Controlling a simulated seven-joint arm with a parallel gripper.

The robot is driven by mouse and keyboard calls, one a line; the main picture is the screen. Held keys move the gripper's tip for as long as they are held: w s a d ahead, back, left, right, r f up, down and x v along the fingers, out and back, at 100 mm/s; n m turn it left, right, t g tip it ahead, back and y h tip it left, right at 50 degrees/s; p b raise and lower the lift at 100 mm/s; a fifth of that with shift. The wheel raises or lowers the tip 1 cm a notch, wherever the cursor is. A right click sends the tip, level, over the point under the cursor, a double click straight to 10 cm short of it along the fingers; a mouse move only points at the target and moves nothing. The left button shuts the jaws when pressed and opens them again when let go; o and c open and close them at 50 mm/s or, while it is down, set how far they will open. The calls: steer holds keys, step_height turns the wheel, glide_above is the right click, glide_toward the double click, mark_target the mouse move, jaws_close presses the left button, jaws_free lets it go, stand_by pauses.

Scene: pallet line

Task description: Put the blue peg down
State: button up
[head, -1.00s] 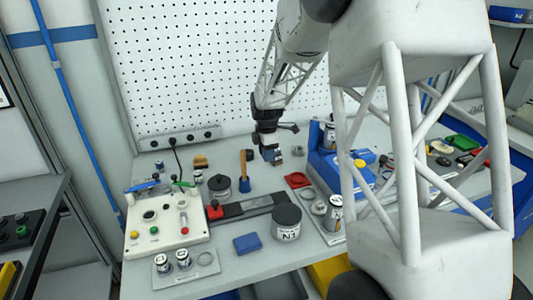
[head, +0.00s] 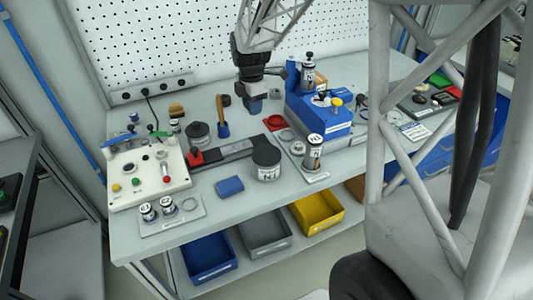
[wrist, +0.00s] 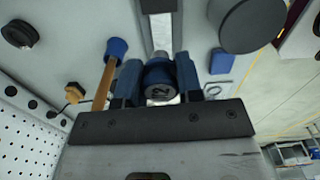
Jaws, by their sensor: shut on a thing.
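My gripper (head: 254,105) is shut on the blue peg. In the wrist view, the dark blue peg (wrist: 159,76) sits between the two blue fingers, with a grey, marked end face towards the camera. In the head view the fingers largely hide the peg. My gripper points down over the rear of the table (head: 130,230), between the wooden-handled tool with a blue base (head: 222,117) and the blue fixture (head: 320,117). I cannot tell whether the peg touches the table.
A dark rail (head: 232,148), a black-topped canister (head: 266,163) and a red dish (head: 275,122) lie in front of my gripper. A control box (head: 150,175) stands at left, a blue block (head: 229,186) near the front. The pegboard (head: 170,40) rises behind.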

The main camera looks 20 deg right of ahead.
steer(key=s+a+n, duration=0.1)
steer(key=s, duration=1.3)
steer(key=s+a+n, duration=0.1)
steer(key=s+a, duration=0.1)
steer(key=s, duration=1.2)
steer(key=shift+s+a, duration=0.25)
glide_above(267, 154)
steer(key=shift+w+f, duration=0.1)
steer(key=shift+f, duration=0.7)
steer(key=shift+f, duration=1.75)
steer(key=shift+f, duration=0.2)
